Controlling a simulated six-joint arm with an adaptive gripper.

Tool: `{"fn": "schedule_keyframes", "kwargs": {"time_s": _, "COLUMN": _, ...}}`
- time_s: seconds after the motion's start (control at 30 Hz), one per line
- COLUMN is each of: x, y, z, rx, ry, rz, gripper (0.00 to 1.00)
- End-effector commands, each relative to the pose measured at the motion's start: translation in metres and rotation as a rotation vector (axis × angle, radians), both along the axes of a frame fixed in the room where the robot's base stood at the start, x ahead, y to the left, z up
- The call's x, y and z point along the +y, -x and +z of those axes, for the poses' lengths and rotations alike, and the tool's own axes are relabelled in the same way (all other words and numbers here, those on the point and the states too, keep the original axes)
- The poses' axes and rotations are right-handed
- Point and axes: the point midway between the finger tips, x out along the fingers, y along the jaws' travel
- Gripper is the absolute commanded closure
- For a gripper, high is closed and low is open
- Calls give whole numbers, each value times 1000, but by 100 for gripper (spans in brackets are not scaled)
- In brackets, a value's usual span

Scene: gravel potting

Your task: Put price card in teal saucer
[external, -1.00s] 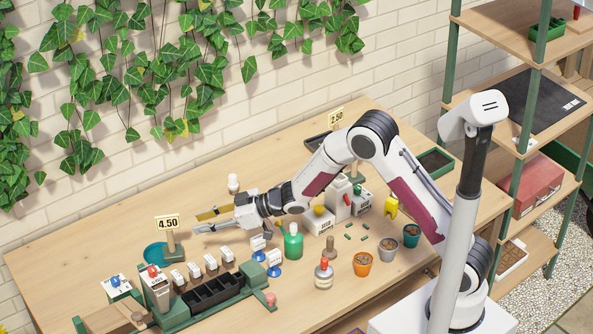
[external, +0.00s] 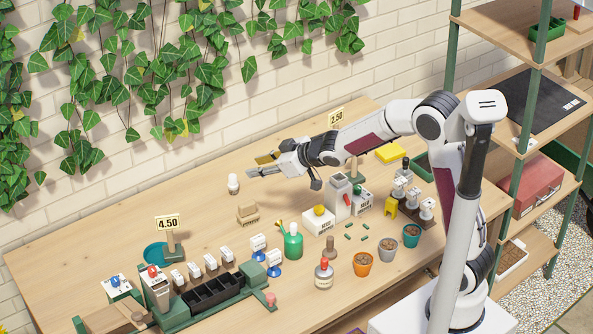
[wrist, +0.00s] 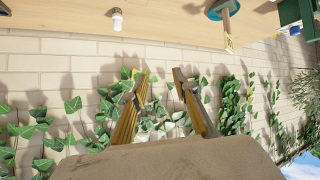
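The teal saucer (external: 154,255) lies on the table at the left. A "4.50" price card (external: 167,222) stands upright on a wooden post at the saucer's right edge; I cannot tell whether its base is inside the saucer. A second card, "2.50" (external: 336,117), stands at the back, its lower part partly hidden by my arm. My gripper (external: 258,167) is raised above the back of the table, far from the saucer, open and empty. Its parted ochre-padded fingers (wrist: 160,100) show in the wrist view, which looks upside down. The saucer (wrist: 213,12) is at its top.
A small white bottle (external: 233,184) and a tan block (external: 247,212) stand between my gripper and the saucer. A green rack with a black tray (external: 213,292) is in front of the saucer. A green bottle (external: 293,242) and several pots stand to the right. The back-left table is clear.

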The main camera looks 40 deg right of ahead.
Motion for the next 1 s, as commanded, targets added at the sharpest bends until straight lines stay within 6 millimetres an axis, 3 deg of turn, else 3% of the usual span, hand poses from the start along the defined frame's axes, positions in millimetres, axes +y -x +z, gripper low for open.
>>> {"fn": "schedule_keyframes", "kwargs": {"time_s": 0.1, "x": -28, "y": 15, "z": 17, "rx": 17, "ry": 19, "rz": -59, "gripper": 71}}
{"fn": "schedule_keyframes", "kwargs": {"time_s": 0.5, "x": -107, "y": 85, "z": 50, "rx": 117, "ry": 64, "rz": -235, "gripper": 71}}
{"fn": "schedule_keyframes", "kwargs": {"time_s": 1.0, "x": -172, "y": 203, "z": 63, "rx": 278, "ry": 64, "rz": -399, "gripper": 71}}
